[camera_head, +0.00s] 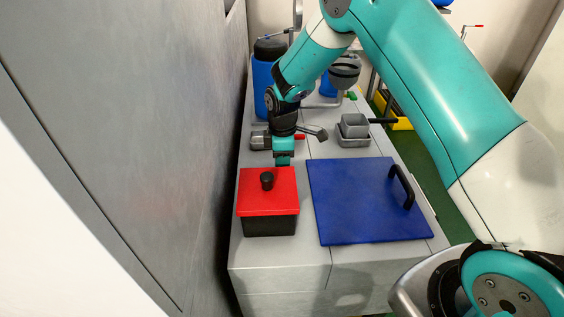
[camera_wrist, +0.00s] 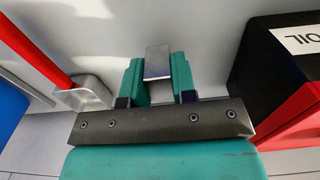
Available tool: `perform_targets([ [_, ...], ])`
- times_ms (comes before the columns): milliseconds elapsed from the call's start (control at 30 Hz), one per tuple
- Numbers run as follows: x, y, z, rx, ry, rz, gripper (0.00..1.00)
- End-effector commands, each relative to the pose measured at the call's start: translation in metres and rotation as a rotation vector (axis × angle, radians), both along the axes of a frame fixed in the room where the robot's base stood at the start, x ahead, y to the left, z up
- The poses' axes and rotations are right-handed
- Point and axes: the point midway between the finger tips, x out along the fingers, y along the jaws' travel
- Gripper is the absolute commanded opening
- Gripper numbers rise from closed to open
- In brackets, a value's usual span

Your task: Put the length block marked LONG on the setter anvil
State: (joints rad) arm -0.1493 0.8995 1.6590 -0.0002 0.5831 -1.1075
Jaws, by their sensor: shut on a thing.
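My gripper (camera_head: 283,159) points down over the grey bench top, just behind the red-lidded box in the head view. In the wrist view its two teal fingers (camera_wrist: 158,80) are shut on a plain silver metal block (camera_wrist: 158,63). No LONG mark can be read on the face that shows. The block is hidden in the head view. A small grey metal piece (camera_wrist: 85,95) with a red bar (camera_wrist: 35,50) stands left of the fingers in the wrist view, apart from the held block. I cannot tell whether it is the setter anvil.
A blue panel (camera_head: 350,205) with a black handle lies right.

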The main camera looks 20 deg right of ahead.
Motion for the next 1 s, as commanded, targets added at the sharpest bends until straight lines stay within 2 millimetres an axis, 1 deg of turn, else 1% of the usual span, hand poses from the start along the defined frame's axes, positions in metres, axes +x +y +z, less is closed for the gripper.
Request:
perform_targets([
  [33,0.000,0.000,-0.008,0.000,0.003,0.000,0.00],
  [133,0.000,0.000,-0.018,0.000,0.000,0.000,0.00],
  [500,0.000,0.000,-0.023,0.001,-0.001,0.000,0.00],
  [533,0.000,0.000,-0.024,0.000,-0.001,0.000,0.28],
  [633,0.000,0.000,-0.023,0.000,-0.001,0.000,0.51],
  [867,0.000,0.000,-0.023,0.000,0.000,0.000,0.51],
  [1000,0.001,0.000,-0.016,0.000,-0.002,0.000,0.51],
])
